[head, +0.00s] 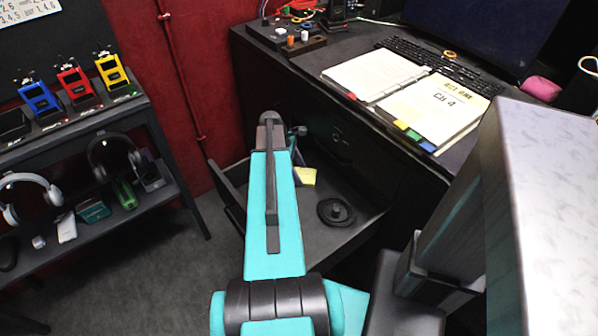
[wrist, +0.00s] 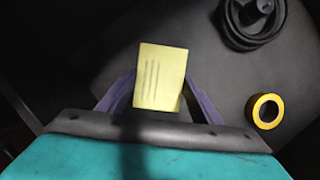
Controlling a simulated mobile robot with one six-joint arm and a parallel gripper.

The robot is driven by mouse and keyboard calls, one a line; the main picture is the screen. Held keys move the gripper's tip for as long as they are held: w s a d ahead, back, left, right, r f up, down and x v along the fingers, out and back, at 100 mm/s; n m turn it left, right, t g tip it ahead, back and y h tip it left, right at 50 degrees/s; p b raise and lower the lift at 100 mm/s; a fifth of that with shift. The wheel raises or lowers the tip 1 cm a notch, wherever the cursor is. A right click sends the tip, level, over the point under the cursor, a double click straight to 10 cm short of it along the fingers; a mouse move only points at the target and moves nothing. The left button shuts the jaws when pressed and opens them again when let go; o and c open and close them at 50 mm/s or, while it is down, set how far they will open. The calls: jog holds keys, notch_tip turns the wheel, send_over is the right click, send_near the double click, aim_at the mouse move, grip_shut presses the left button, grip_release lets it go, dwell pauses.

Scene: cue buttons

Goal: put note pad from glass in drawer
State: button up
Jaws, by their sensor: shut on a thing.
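The note pad (wrist: 160,78) is a small yellow block with dark lines on its face. My gripper (wrist: 160,100) is shut on it, with a purple finger on each side. In the head view the note pad (head: 305,175) shows at the end of my teal arm, over the open drawer (head: 345,232) below the desk. My arm hides most of the gripper there. The drawer floor shows behind the note pad in the wrist view; I cannot tell whether the pad touches it. No glass that I can make out is in view.
In the drawer lie a coiled black cable (head: 336,211) and, in the wrist view, a yellow tape roll (wrist: 266,110). The desk (head: 290,65) above holds an open binder (head: 432,108) and a keyboard (head: 440,62). A shelf (head: 95,125) with headphones stands at left.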

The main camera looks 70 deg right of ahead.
jog(key=shift+f, duration=0.15)
jog(key=o, duration=1.1)
jog(key=v, duration=1.2)
jog(key=shift+r, duration=0.2)
